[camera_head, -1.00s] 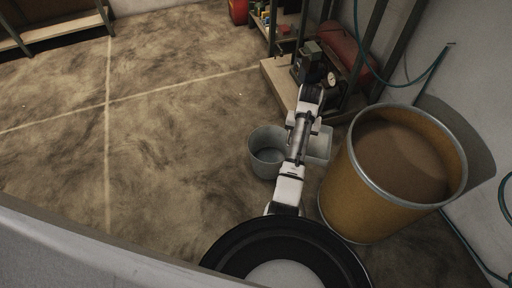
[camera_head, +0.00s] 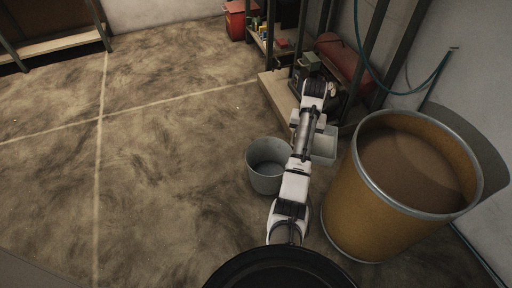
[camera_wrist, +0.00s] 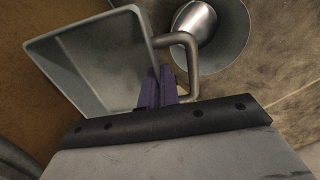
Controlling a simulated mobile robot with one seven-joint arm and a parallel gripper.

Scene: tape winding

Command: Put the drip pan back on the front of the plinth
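The drip pan is a pale grey, square, open pan; in the head view it (camera_head: 325,146) shows just right of my arm, between the bucket and the drum. In the wrist view the pan (camera_wrist: 95,62) fills the upper left, with a bent tube handle on its right side. My gripper (camera_wrist: 158,88) has its purple fingers close together at the lower end of that handle and looks shut on it. The gripper is hidden by my arm in the head view. The plinth (camera_head: 272,88) is a low pale slab beyond the pan, with a machine on it.
A grey bucket (camera_head: 266,170) stands on the floor left of my arm. A large tan drum (camera_head: 365,215) with brown contents stands close on the right. Behind are a shelf, a red tank (camera_head: 343,60) and a teal hose along the wall. The floor to the left is clear.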

